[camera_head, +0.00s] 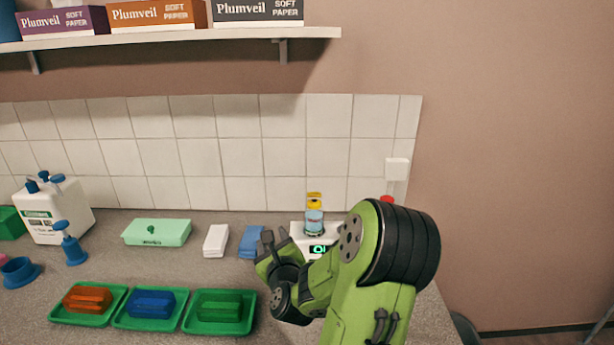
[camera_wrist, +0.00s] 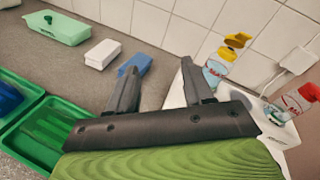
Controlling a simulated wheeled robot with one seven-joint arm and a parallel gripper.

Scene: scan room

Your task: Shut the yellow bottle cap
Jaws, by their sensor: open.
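The bottle (camera_head: 314,220) is clear with light blue contents and stands upright on a white device at the back of the counter. Its yellow cap (camera_head: 313,197) shows as two yellow parts, and the lid looks raised off the collar. In the wrist view the bottle (camera_wrist: 214,75) is at the upper right, with the yellow lid (camera_wrist: 237,41) tilted above the neck. My gripper (camera_head: 272,241) is open and empty, left of the bottle and apart from it. In the wrist view the fingers (camera_wrist: 160,68) have nothing between them.
The white device (camera_head: 298,233) has a lit display. A red-capped bottle (camera_wrist: 290,104) stands right of it. A blue box (camera_head: 252,240) and white box (camera_head: 216,240) lie left of my gripper. Green trays (camera_head: 188,325) with coloured blocks line the front. Tiled wall (camera_head: 220,155) stands close behind.

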